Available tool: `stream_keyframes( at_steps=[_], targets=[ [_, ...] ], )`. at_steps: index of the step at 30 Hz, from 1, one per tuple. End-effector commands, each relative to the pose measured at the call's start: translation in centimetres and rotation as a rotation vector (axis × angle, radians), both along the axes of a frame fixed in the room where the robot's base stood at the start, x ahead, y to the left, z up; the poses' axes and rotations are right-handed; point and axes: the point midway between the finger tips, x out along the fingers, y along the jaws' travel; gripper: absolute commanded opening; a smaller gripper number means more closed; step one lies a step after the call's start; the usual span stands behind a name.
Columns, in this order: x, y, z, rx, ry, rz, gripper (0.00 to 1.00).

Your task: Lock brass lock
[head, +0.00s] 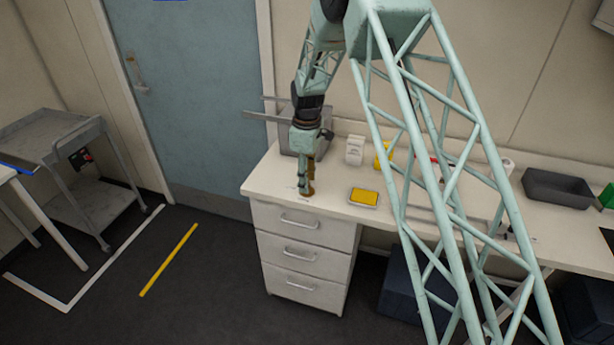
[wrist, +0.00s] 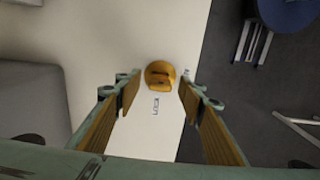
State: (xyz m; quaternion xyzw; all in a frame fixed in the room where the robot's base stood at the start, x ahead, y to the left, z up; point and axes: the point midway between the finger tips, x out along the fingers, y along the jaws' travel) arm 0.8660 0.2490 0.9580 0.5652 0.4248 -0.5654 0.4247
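The brass lock (wrist: 161,74) is a rounded golden knob with a raised grip on top, on the white desktop in the wrist view. In the head view, a small brass piece (head: 310,191) shows by my fingertips near the desk's left front corner, partly hidden. My gripper (wrist: 160,93) is open, with one brown-padded finger on each side of the lock's line. The lock shows between and slightly beyond the fingertips, with a gap on both sides. A small printed label (wrist: 155,106) lies beside it, too blurred to read surely; another is at its right.
A yellow sponge-like block in a tray (head: 364,197) lies right of my gripper. A grey metal box (head: 290,140) and a white container (head: 355,150) stand behind. The desk's front edge (wrist: 198,60) is close to the lock. A dark tray (head: 557,188) sits far right.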

Motion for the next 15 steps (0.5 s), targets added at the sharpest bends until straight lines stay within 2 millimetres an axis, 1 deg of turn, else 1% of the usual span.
stream_keyframes(
  at_steps=[11, 15],
  targets=[
    [-0.01, 0.0, -0.23, 0.0, 0.0, 0.0, 0.36],
    [-0.01, 0.0, -0.22, 0.0, 0.0, 0.0, 0.25]
  ],
)
